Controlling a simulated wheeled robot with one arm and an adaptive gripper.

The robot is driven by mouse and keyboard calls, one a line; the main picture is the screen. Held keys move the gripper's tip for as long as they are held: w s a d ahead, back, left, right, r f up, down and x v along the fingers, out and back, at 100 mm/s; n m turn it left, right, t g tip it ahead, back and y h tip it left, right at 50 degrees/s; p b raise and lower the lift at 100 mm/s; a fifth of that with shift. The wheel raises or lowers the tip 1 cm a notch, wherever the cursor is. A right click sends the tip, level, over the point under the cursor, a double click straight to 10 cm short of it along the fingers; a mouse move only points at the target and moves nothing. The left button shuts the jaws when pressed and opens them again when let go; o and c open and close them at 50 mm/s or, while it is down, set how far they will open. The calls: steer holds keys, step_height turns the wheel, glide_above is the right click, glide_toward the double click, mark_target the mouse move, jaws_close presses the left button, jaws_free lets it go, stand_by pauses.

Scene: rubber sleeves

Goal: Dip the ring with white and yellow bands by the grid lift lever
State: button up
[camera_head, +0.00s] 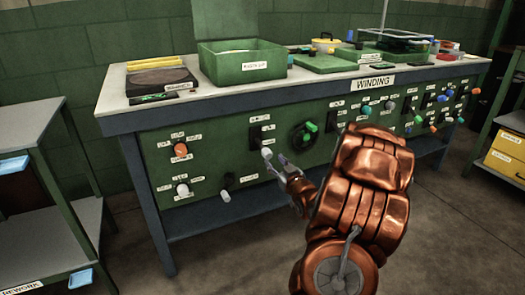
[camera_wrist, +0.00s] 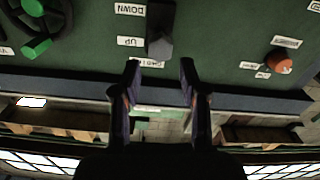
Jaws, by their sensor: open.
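The grid lift lever (camera_head: 266,153) has a pale grey knob below its dark plate on the green front panel, left of the green handwheel. In the wrist view the lever (camera_wrist: 160,46) stands just beyond my fingertips, centred between them, beside labels reading UP and DOWN. My gripper (camera_head: 278,170) is open and empty, close to the lever and apart from it. Its two fingers (camera_wrist: 160,72) show spread in the wrist view. I cannot make out a ring with white and yellow bands. A clear-walled tank (camera_head: 402,40) stands at the back right of the bench.
An orange knob (camera_head: 180,150) is left of the lever, and the green handwheel (camera_head: 305,135) is right of it. A green box (camera_head: 242,66) and a yellow-and-white pot (camera_head: 325,43) stand on the bench. A shelf is at left.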

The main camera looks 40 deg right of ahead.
mark_target(262, 148)
steer(key=b+x, duration=0.2)
steer(key=x, duration=0.9)
jaws_close()
stand_by(0.3)
stand_by(0.4)
